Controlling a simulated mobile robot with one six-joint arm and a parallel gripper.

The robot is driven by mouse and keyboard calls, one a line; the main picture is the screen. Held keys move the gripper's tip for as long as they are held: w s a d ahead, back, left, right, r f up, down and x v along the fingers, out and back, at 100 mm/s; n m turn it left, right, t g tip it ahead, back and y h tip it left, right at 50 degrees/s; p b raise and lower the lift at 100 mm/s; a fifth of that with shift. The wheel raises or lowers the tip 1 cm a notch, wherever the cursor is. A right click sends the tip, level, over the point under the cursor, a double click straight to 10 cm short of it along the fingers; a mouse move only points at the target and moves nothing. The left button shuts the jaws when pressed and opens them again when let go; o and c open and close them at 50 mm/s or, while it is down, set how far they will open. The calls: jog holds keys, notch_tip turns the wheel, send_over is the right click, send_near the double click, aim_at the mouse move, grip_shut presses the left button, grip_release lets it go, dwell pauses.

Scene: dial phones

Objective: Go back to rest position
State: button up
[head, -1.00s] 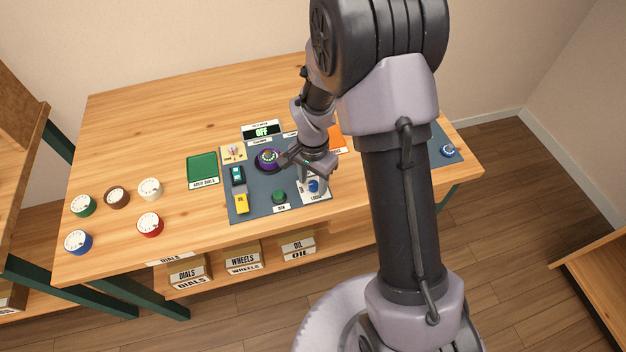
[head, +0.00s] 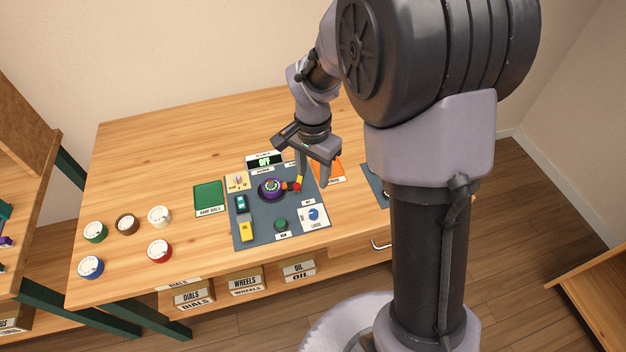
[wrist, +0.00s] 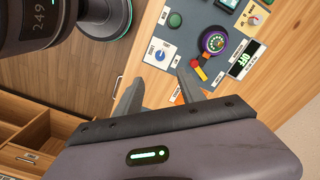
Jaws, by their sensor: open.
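My gripper (head: 312,178) is open and empty, raised over the right part of the grey control mat (head: 256,234). It is apart from the things below it. In the wrist view the two fingers (wrist: 160,92) are spread with nothing between them. The blue knob (head: 314,214) on its white plate lies below the gripper; it also shows in the wrist view (wrist: 160,55). The purple dial device (head: 270,188) with a red and yellow handle (head: 293,186) sits left of the gripper. The display (head: 265,161) reads OFF.
Several loose dials, such as the red one (head: 159,251), stand at the table's left. A green pad (head: 208,197) lies left of the mat, an orange pad (head: 328,171) beside the gripper. Labelled boxes (head: 245,281) sit on the shelf below. The table's back left is clear.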

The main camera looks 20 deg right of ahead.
jog(key=shift+r, duration=0.15)
jog(key=s+a+r+n+t+y+b, duration=0.1)
jog(key=s+a+r+n+t+b, duration=0.1)
jog(key=s+r, duration=0.4)
jog(key=s+a+r+n+t+y+b, duration=0.1)
jog(key=s+r+n+t+b, duration=0.1)
jog(key=s+r, duration=0.5)
jog(key=s+n+t, duration=0.1)
jog(key=s+n, duration=0.1)
jog(key=s, duration=0.4)
jog(key=shift+s+a+t, duration=0.15)
jog(key=shift+a+t, duration=0.25)
